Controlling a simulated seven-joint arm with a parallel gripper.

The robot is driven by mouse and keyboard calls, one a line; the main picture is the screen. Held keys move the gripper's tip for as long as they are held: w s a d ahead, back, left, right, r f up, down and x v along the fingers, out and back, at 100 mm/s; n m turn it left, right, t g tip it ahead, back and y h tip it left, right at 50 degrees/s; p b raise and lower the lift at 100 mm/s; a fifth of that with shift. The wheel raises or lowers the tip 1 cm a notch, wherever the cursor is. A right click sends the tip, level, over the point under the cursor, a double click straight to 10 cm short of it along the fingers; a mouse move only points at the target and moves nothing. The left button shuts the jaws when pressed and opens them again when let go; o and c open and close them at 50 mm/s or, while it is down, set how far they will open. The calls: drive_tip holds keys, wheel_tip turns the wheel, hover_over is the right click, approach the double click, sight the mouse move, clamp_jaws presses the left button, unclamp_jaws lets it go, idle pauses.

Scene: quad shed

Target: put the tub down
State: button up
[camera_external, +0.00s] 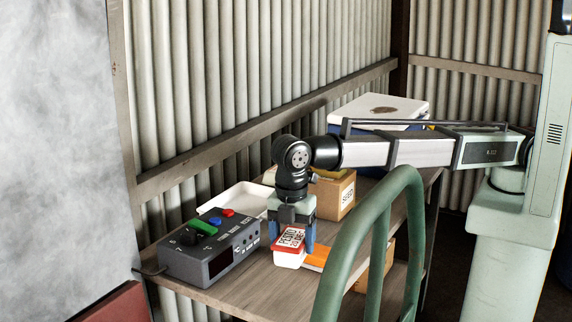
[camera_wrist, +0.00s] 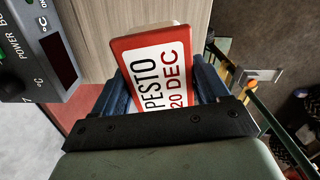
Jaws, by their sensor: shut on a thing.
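The tub (camera_external: 290,246) is white with a red-edged lid. Its label reads "PESTO 20 DEC" in the wrist view (camera_wrist: 160,72). My gripper (camera_external: 292,243) points down, with its blue fingers shut on the tub's two sides. The wrist view shows a finger on each side of the tub (camera_wrist: 160,85). The tub is over the front part of the wooden table (camera_external: 240,290). I cannot tell whether its underside touches the wood.
A grey control box (camera_external: 210,250) with coloured buttons stands left of the tub. A white tray (camera_external: 240,199) and cardboard boxes (camera_external: 335,195) are behind. An orange item (camera_external: 318,257) lies close on the right. A green rail (camera_external: 372,235) rises in front. Bare wood shows at the front left.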

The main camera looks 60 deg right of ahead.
drive_tip(key=shift+w+a+r+m, duration=0.1)
drive_tip(key=shift+w+a+m, duration=0.3)
drive_tip(key=shift+a, duration=0.25)
drive_tip(key=shift+m, duration=0.6)
drive_tip(key=shift+f, duration=5)
drive_tip(key=shift+f, duration=0.1)
drive_tip(key=o, duration=1.2)
drive_tip(key=shift+o, duration=0.2)
wheel_tip(320, 180, up, 12)
drive_tip(key=shift+r, duration=0.1)
drive_tip(key=shift+s, duration=0.1)
